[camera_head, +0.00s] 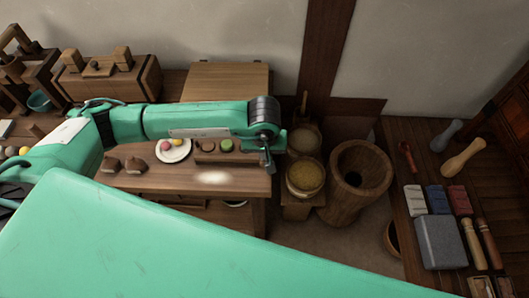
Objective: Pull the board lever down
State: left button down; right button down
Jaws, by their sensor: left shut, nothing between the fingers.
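My left arm reaches in from the left over the wooden table (180,183). Its gripper (267,163) is at the table's right end, pointing down, with its fingers shut and nothing held. I cannot clearly pick out the board lever. A dark wooden board (355,108) stands against the wall behind the barrels, and a thin upright stick (303,102) shows beside it. Both are beyond and to the right of my left gripper, apart from it. A large green part of my own body covers the front of the view. My right gripper is not in view.
A tall wooden mortar (347,207) and a grain-filled tub (304,178) stand right of the table. A white plate (173,151) with small balls lies near my left arm. The right bench (398,135) holds a grey block (440,242) and several tools. Some floor is bare between.

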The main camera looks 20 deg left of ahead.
pick_arm(q)
jog(key=shift+s+f, duration=0.25)
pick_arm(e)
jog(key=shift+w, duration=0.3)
pick_arm(q)
jog(key=shift+s+d, duration=0.1)
